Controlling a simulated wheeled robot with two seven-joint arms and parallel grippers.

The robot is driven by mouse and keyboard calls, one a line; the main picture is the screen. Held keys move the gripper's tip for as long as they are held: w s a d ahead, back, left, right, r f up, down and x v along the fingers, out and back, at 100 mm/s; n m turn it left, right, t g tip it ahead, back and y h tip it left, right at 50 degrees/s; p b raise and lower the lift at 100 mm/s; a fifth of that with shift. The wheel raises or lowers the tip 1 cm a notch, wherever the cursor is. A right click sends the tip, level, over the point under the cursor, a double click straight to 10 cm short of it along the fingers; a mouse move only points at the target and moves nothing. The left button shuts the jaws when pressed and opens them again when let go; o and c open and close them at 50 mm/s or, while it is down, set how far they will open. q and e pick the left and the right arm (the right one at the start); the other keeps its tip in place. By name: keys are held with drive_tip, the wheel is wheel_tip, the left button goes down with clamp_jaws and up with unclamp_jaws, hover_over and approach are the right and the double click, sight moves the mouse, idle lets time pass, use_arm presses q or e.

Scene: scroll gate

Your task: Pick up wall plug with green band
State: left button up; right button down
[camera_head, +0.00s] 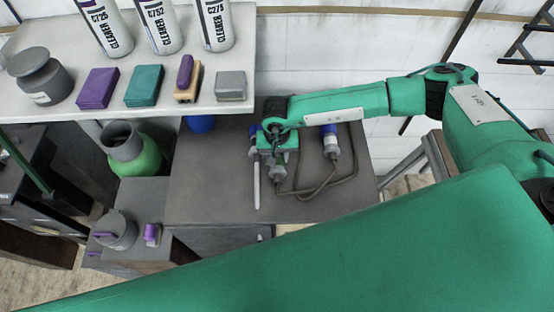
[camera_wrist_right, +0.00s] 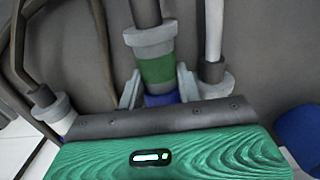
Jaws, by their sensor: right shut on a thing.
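The wall plug with green band (camera_wrist_right: 157,70) has a grey collar, a green band and a blue end, with a dark cable from its collar in the right wrist view. My right gripper (camera_wrist_right: 160,90) has one finger on each side of it and is shut on it near the blue end. In the head view the right gripper (camera_head: 278,150) is over the dark bench top, and the plug's grey collar (camera_head: 279,173) shows just in front of it. The blue end is partly hidden by the gripper. My left gripper is not in view.
Another plug (camera_head: 330,143) with a blue end and looping cable lies to the right. A third plug with a white cable (camera_head: 257,185) lies close on the left. A shelf (camera_head: 60,18) with bottles and blocks overhangs the bench's back left. The bench (camera_head: 210,185) is bare at left.

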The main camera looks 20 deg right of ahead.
sight(277, 155)
drive_tip(key=shift+r, duration=0.1)
drive_tip(key=shift+r+b, duration=0.55)
drive_tip(key=shift+b, duration=0.05)
wheel_tip(277, 155, up, 2)
drive_tip(key=shift+b, duration=0.85)
drive_tip(key=s+a+b, duration=0.1)
drive_tip(key=s+b, duration=0.1)
drive_tip(key=s, duration=0.3)
drive_tip(key=s+a+b, duration=0.2)
drive_tip(key=s, duration=0.4)
drive_tip(key=s+a+b, duration=0.1)
drive_tip(key=s+b, duration=0.1)
drive_tip(key=s, duration=0.3)
drive_tip(key=shift+s+a+b, duration=0.15)
drive_tip(key=shift+a+b, duration=0.25)
drive_tip(key=shift+s+a+r, duration=0.1)
drive_tip(key=shift+s+r, duration=0.05)
drive_tip(key=shift+s, duration=0.35)
